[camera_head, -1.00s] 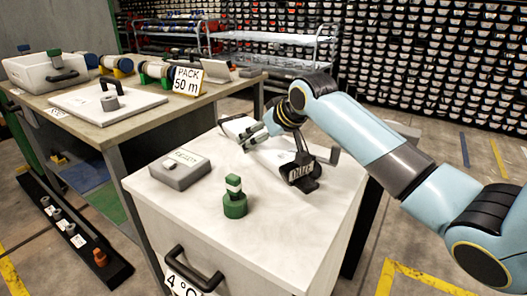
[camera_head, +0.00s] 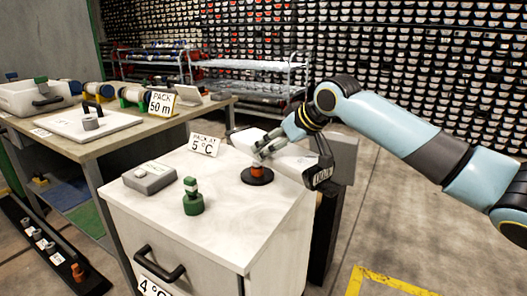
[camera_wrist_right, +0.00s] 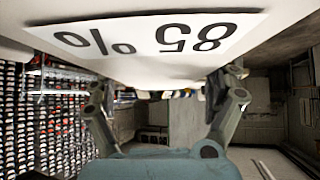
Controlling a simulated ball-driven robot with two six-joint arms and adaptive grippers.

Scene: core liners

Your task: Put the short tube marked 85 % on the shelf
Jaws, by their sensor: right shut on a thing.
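The white short tube (camera_head: 291,158) lies across my right gripper (camera_head: 265,147), above the back of the white cabinet top. In the right wrist view the tube (camera_wrist_right: 120,62) fills the top, and its label reads 85 % upside down. My right gripper (camera_wrist_right: 165,95) is shut on it; the fingertips' contact is partly hidden. The tube's far side is also hidden. A metal rack with shelves (camera_head: 250,66) stands far back, with items on its levels. I cannot tell which shelf the task means. My left gripper is not in view.
A wooden bench (camera_head: 105,142) stands left. Floor at right is clear.

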